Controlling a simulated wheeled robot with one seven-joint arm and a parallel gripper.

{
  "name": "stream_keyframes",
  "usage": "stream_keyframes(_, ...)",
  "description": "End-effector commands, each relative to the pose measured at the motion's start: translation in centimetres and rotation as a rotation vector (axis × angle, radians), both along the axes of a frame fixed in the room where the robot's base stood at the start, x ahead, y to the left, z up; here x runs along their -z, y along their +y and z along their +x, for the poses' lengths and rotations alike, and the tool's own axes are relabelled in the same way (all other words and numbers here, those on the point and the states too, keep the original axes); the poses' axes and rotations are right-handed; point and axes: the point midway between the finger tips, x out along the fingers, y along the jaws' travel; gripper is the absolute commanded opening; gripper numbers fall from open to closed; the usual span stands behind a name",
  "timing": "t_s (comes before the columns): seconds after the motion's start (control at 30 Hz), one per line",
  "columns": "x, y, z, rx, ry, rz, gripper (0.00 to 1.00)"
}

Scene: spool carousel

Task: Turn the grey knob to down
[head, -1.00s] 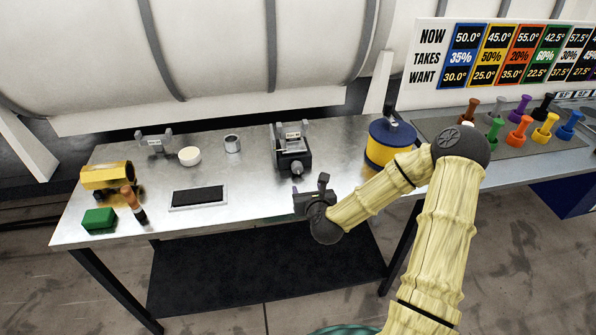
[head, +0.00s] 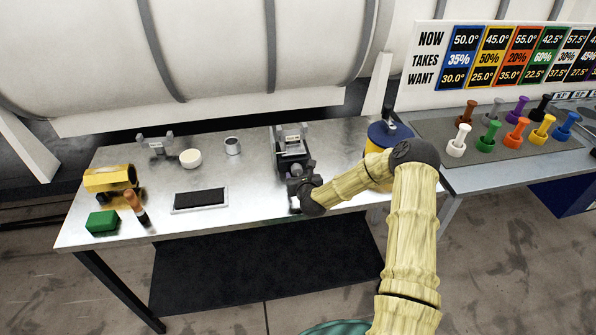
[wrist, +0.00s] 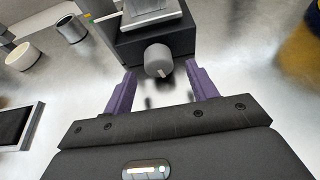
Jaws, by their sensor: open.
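The grey knob (wrist: 158,60) sticks out from the front of a black box-shaped device (wrist: 155,28) in the wrist view. The device (head: 291,150) stands on the metal table in the head view. My gripper (wrist: 160,88) is open, with its two purple fingers apart. The knob lies just beyond the fingertips, roughly centred between them, and nothing is held. In the head view my gripper (head: 298,184) is right in front of the device, and my wrist partly hides the knob there.
A yellow container with a blue lid (head: 382,151) stands right of the device, partly behind my arm. A black pad (head: 200,200), a white bowl (head: 191,158) and a grey cup (head: 232,145) are to the left.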

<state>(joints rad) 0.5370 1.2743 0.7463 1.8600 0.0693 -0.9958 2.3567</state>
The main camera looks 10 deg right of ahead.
Motion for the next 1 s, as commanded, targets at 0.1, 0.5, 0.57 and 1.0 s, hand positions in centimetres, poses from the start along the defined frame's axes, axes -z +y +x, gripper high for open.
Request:
stream_keyframes(0.1, 0.5, 0.1, 1.4, -0.001, 0.0, -0.001, 0.58)
stream_keyframes(0.5, 1.4, -0.4, 3.2, 0.006, 0.0, -0.001, 0.58)
stream_keyframes(0.57, 1.4, -0.3, 3.2, 0.003, 0.0, 0.0, 0.58)
stream_keyframes(1.0, 1.4, 0.2, 3.2, -0.003, 0.0, -0.004, 0.13)
